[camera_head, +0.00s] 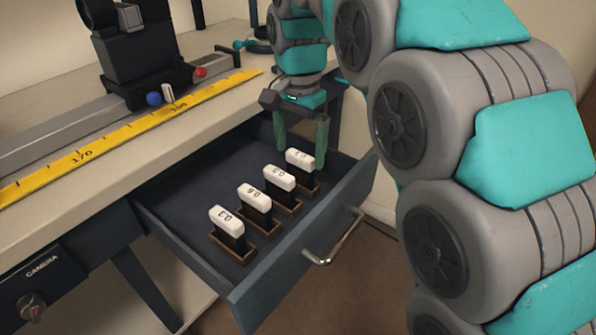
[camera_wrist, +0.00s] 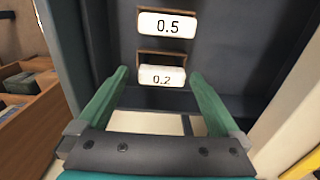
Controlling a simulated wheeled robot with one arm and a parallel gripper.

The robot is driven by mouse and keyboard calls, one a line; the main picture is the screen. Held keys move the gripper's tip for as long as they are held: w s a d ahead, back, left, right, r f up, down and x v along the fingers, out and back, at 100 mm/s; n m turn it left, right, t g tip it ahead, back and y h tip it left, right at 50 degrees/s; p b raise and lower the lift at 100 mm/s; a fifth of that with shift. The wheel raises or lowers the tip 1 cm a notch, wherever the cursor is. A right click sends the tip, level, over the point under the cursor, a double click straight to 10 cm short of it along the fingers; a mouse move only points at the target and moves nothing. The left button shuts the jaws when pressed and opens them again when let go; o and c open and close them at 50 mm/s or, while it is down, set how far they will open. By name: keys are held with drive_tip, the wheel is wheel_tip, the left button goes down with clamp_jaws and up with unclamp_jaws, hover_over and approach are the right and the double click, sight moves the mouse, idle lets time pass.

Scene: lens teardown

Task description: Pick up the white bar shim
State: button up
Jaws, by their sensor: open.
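Several shims with white bar-shaped tops and dark lower parts stand upright in a row in small brown holders inside the open drawer (camera_head: 190,180). The farthest shim (camera_head: 300,158) is by my gripper (camera_head: 301,152); the others are a second shim (camera_head: 279,178), a third (camera_head: 254,198) and the nearest (camera_head: 227,221). In the wrist view, a white top marked 0.2 (camera_wrist: 162,77) lies between the open fingertips of my gripper (camera_wrist: 160,73), with a gap on both sides. A top marked 0.5 (camera_wrist: 167,25) lies beyond it.
The drawer front with its metal handle (camera_head: 335,240) is close on the right. The worktop (camera_head: 60,215) overhangs on the left, carrying a yellow ruler (camera_head: 130,132), a rail with a black carriage (camera_head: 140,60), a blue ball (camera_head: 153,98) and a red ball (camera_head: 200,72).

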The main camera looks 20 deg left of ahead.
sight(300, 172)
drive_tip(key=shift+w+f+p, duration=0.15)
drive_tip(key=shift+w+f, duration=0.05)
drive_tip(key=shift+f, duration=1.2)
drive_tip(key=shift+w+f+p, duration=0.15)
drive_tip(key=shift+w+f, duration=0.05)
drive_tip(key=shift+f, duration=1.15)
drive_tip(key=c, duration=1.2)
